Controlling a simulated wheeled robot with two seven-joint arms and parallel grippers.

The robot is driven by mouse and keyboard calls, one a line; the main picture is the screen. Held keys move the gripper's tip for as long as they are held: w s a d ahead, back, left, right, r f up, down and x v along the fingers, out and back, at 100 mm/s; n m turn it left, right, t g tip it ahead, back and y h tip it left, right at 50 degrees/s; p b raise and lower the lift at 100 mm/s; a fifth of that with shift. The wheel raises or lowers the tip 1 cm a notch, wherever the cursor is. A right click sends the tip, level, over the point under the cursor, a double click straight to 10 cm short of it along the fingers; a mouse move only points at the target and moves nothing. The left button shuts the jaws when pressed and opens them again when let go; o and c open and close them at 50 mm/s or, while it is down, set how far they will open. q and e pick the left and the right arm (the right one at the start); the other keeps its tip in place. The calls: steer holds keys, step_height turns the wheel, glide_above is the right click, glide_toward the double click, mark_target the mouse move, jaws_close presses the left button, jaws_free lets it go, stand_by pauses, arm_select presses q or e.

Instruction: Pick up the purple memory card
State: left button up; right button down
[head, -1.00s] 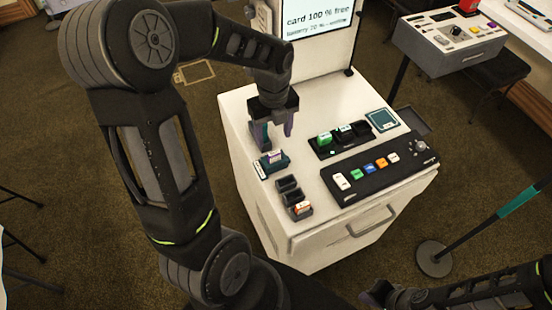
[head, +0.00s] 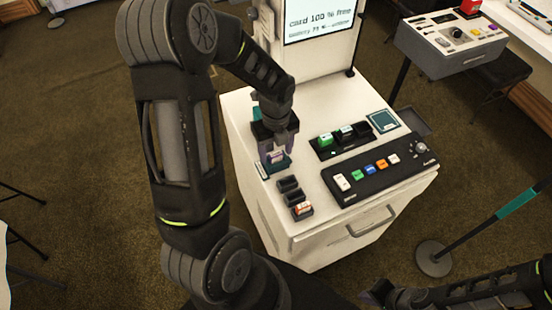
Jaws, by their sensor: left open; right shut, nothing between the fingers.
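The purple memory card (head: 277,157) shows a pale label with purple and stands in a teal holder (head: 279,168) at the left side of the white cabinet top. My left gripper (head: 278,150) is open, pointing down, with its fingers at the card, one on either side. I cannot tell whether they touch it, and they hide part of it. My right gripper (head: 376,294) is shut and empty at the bottom of the view, away from the cabinet.
Dark slots (head: 289,188) and an orange-and-white card (head: 302,209) are in front of the holder. A black card stand (head: 345,140) and a button panel (head: 380,171) lie to the right. A screen (head: 320,20) rises behind. A post with a round base (head: 434,254) stands right.

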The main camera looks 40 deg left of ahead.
arm_select(q)
steer(key=shift+c, duration=0.2)
stand_by(0.4)
jaws_close()
stand_by(0.4)
